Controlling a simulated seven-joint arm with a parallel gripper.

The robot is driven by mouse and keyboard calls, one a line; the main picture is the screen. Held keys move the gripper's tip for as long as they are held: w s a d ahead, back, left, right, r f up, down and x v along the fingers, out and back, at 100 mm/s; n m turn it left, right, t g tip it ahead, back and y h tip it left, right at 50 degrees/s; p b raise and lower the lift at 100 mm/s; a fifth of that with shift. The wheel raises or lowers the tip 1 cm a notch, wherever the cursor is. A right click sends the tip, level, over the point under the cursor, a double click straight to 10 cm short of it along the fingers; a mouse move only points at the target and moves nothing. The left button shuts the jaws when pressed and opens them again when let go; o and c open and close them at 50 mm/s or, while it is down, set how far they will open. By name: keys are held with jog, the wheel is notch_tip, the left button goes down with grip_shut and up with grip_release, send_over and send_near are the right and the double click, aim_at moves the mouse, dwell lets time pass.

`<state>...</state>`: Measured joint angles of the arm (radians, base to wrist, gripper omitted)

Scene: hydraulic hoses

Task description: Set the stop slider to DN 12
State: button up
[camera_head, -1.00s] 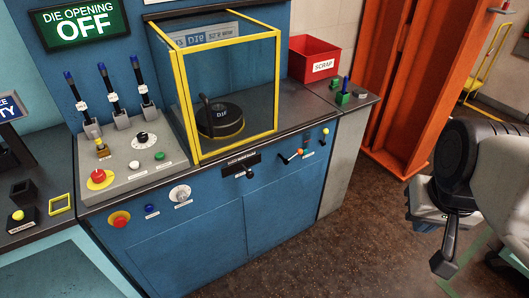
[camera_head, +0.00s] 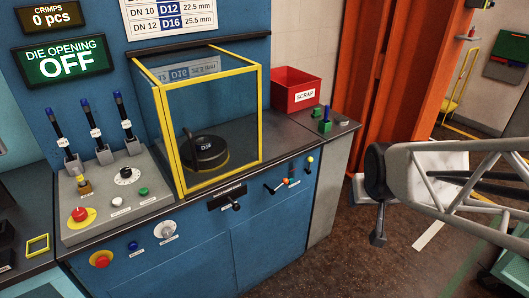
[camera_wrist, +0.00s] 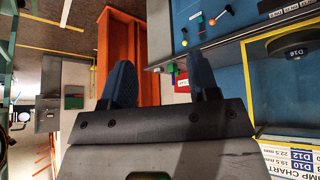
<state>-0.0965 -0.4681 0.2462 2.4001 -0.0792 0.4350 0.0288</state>
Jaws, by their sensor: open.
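The stop slider appears to be the black labelled strip with a small dark knob (camera_head: 228,198) on the blue front panel, below the yellow-edged guard. Its knob sits towards the right of the strip; its markings are too small to read. My gripper (camera_head: 378,226) is right of the bench, over the floor, well apart from the strip. In the wrist view my gripper (camera_wrist: 162,77) is open, with its two dark fingers spread and nothing between them. The wall chart (camera_head: 172,14) has a DN 12 row with D16 and a value in mm.
The clear guard box (camera_head: 262,115) holds a round black die (camera_head: 205,153). A lever with an orange knob (camera_head: 285,182) is right of the strip; a white dial (camera_head: 165,232) and red button (camera_head: 101,259) are left. A red scrap bin (camera_head: 297,92) stands behind. Floor before the bench is clear.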

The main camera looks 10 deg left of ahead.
aim_at(238, 208)
jog(key=w+a+f+n+t+y, duration=0.45)
jog(key=w+a+f, duration=0.85)
jog(key=w+a, duration=0.45)
jog(key=a+f+n+y, duration=0.1)
jog(key=a+f+y, duration=0.1)
jog(key=a+f, duration=0.3)
jog(key=s+a+f+n+t+y, duration=0.1)
jog(key=a+f+y, duration=0.2)
jog(key=a+f, duration=0.2)
jog(key=s+a+f+n+t+y, duration=0.1)
jog(key=a+f+y, duration=0.2)
jog(key=a+f, duration=0.2)
jog(key=shift+s+a+f, duration=0.1)
jog(key=shift+s+f, duration=0.15)
jog(key=shift+f, duration=0.45)
jog(key=shift+w+a, duration=0.1)
jog(key=shift+x, duration=3.75)
jog(key=shift+r, duration=0.1)
jog(key=shift+c, duration=0.3)
